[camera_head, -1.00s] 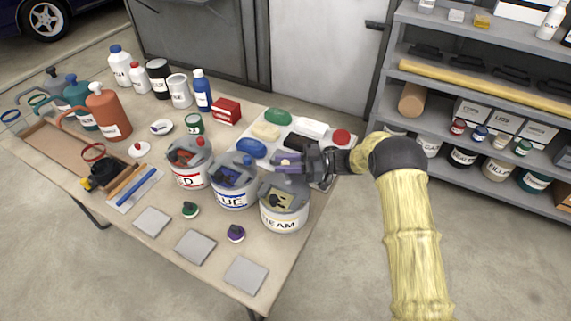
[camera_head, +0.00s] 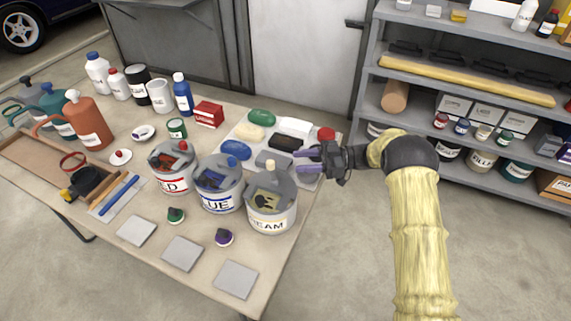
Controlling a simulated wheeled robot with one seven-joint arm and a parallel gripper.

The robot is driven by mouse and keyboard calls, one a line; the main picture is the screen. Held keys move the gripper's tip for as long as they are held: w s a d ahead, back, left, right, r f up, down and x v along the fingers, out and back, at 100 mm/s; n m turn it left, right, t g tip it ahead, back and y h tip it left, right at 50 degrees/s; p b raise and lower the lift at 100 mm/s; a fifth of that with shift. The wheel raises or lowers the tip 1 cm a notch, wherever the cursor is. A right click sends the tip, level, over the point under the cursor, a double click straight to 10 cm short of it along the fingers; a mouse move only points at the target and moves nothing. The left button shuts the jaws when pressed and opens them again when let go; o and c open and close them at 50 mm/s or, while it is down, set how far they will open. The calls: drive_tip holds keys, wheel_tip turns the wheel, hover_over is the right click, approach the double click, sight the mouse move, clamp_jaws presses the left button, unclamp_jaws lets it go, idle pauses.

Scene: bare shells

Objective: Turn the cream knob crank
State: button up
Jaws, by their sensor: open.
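The cream bucket (camera_head: 267,224), a grey-topped tub labelled "...EAM", stands at the right end of a row of three near the table's right side. A small cream knob (camera_head: 270,166) shows at the back of its top; the crank under it is hard to make out. Dark and cream patches show in the bucket's opening. My gripper (camera_head: 308,160) is open and empty, with two purple fingers pointing left. It is to the right of the knob and apart from it in the picture.
The blue bucket (camera_head: 216,203) and red bucket (camera_head: 170,184) stand to the left. Behind the cream bucket is a tray with coloured blocks, including a blue one (camera_head: 236,150). Grey squares (camera_head: 236,280) lie in front. A grey shelf (camera_head: 420,80) stands at right.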

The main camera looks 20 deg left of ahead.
drive_tip(key=b+v, duration=0.1)
drive_tip(key=v, duration=0.7)
drive_tip(key=shift+a, duration=0.1)
